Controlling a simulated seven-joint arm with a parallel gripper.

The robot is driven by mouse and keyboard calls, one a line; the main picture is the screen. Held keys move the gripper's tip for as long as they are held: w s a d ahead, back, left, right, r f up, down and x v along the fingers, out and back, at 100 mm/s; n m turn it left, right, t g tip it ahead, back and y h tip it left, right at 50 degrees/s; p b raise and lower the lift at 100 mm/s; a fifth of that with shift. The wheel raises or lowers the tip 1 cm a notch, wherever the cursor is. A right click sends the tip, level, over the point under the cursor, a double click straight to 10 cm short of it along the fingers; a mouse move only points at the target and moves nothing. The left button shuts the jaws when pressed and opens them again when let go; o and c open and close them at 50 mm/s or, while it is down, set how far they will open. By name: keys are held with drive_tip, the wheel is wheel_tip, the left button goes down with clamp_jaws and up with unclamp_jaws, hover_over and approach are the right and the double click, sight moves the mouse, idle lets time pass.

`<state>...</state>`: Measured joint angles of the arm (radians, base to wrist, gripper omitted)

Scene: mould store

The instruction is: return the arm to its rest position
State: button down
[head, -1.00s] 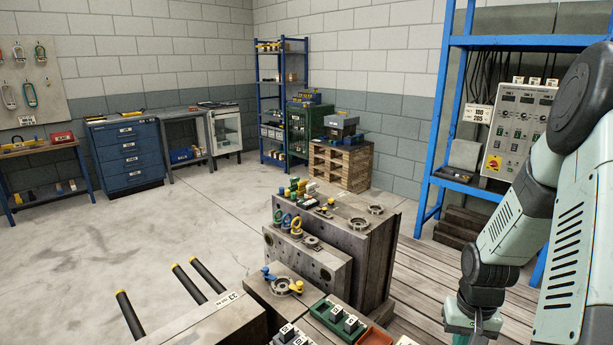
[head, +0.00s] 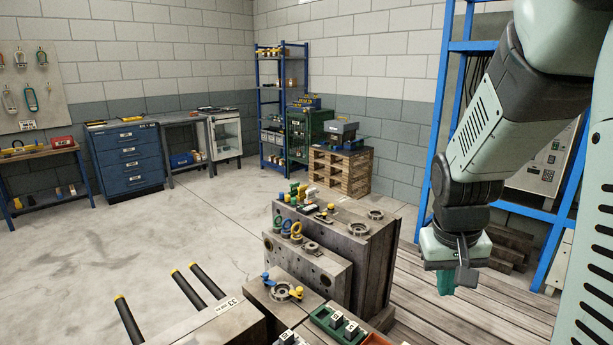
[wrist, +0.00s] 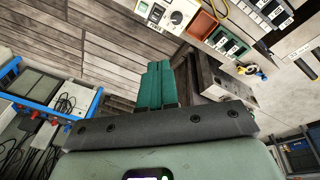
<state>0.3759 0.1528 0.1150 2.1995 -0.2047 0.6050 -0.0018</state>
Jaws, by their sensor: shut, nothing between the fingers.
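My gripper (head: 447,284) hangs from my raised arm at the right of the head view, pointing down over the wooden plank floor. Its green fingers are together with nothing between them. In the wrist view the two fingers (wrist: 157,85) lie side by side, pointing over the planks. My gripper is to the right of the mould blocks (head: 340,250) and appears apart from them. My arm hides part of the blue rack behind it.
The steel mould blocks carry coloured eyebolts and rings. A green tray (head: 337,322) holds small labelled blocks in front. A blue rack (head: 436,150) with a control box (head: 545,165) stands behind my arm. The plank floor (head: 470,320) below my gripper is clear.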

drive_tip(key=s+a+r+n+t+y, duration=0.1)
drive_tip(key=s+a+r, duration=0.3)
drive_tip(key=a+r, duration=0.15)
drive_tip(key=s+a+r+n+t, duration=0.1)
drive_tip(key=s+a+r+t, duration=0.1)
drive_tip(key=s+a+r, duration=0.45)
drive_tip(key=s+r, duration=0.1)
drive_tip(key=s, duration=0.5)
drive_tip(key=shift+s+a+r+t+y, duration=0.15)
drive_tip(key=shift+a+r+t+y, duration=0.15)
drive_tip(key=shift+a+r+y, duration=0.1)
